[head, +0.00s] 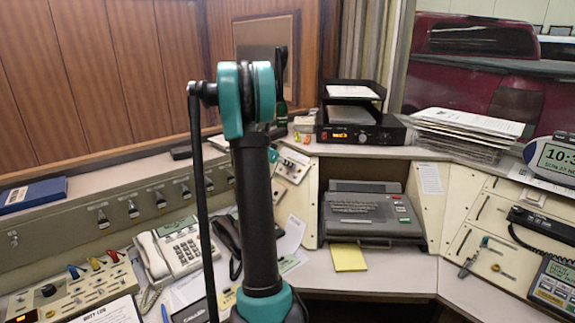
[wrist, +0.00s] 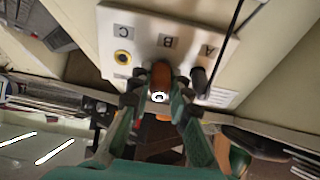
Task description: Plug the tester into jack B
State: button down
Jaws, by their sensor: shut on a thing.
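In the wrist view, a pale jack panel (wrist: 145,40) appears with upside-down letters C, B and A. My gripper (wrist: 158,100) is shut on the tester (wrist: 160,76), an orange-brown cylinder with a white ring at its near end. The tester points at the panel in line with the label B (wrist: 165,41). It covers jack B, so I cannot tell whether its tip is in the jack or just in front. Jack C (wrist: 123,57) has a yellow ring and is empty. My gripper's fingers are not clear in the head view.
A black plug (wrist: 199,80) with a thin cord sits at position A, close beside my right finger. In the head view, the console holds a telephone (head: 173,248), a grey typewriter-like machine (head: 370,212), a black radio (head: 360,134) and stacked papers (head: 465,130).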

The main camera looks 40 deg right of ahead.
jog(key=shift+d+f, duration=0.1)
jog(key=c, duration=0.9)
grip_release()
jog(key=d+r+v, duration=0.1)
jog(key=v, duration=0.5)
jog(key=shift+a+r, duration=0.4)
dwell(0.7)
